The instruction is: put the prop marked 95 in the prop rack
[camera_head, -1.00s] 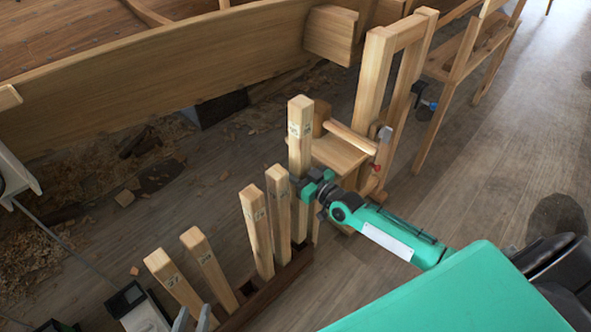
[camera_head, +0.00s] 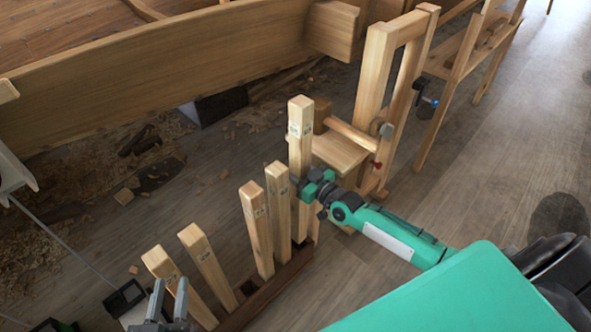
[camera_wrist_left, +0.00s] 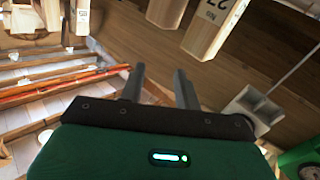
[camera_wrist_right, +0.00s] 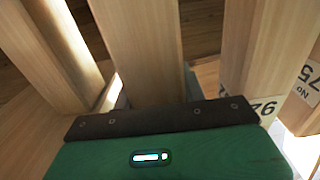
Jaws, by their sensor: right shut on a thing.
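My right gripper (camera_head: 306,184) is shut on a tall pale wooden prop (camera_head: 300,135), held upright near the far end of the dark prop rack (camera_head: 270,300). Its label is too small to read in the head view; its lower end is hidden. Several other props, such as one (camera_head: 256,225), stand leaning in the rack. My left gripper (camera_head: 168,298) is open and empty beside the nearest prop, marked 27 (camera_wrist_left: 212,25).
A wooden frame with clamps (camera_head: 375,90) stands just behind the held prop. The planked hull (camera_head: 170,75) runs along the back left. Wood shavings (camera_head: 90,180) lie on the floor. Open floor (camera_head: 490,170) lies to the right.

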